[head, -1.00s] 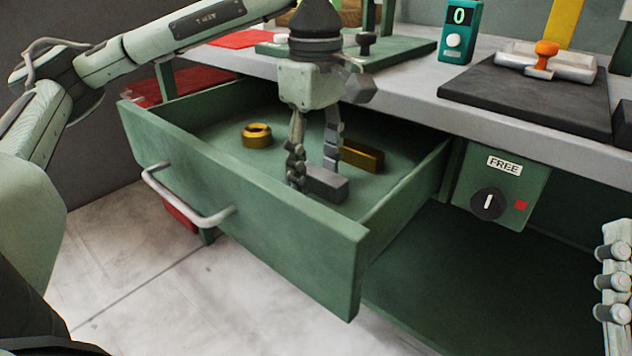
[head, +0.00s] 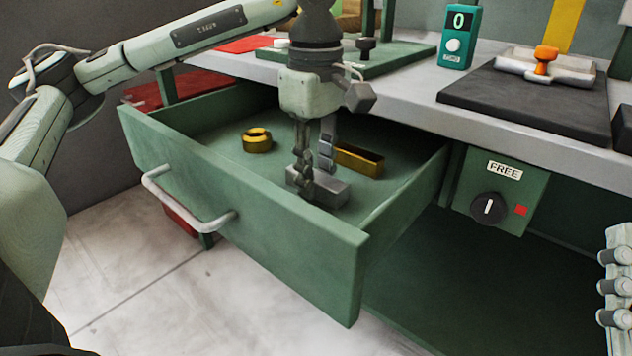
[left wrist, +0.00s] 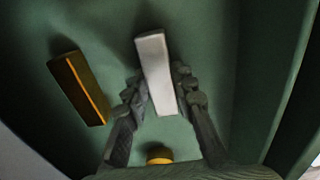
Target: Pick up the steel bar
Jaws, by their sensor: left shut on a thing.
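The steel bar (head: 328,190) is a grey block in the open green drawer (head: 270,237). My left gripper (head: 313,180) points down into the drawer with its fingers shut on the bar. In the left wrist view the bar (left wrist: 155,72) lies between the two fingertips (left wrist: 160,95), one on each side. I cannot tell whether the bar is clear of the drawer floor. My right gripper is not in view.
A brass bar (head: 358,160) and a brass ring (head: 257,140) lie in the drawer. The drawer's walls surround the gripper. Above is the grey bench top (head: 420,85), with a green counter box reading 0 (head: 460,36). A knob panel marked FREE (head: 500,190) hangs below the bench.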

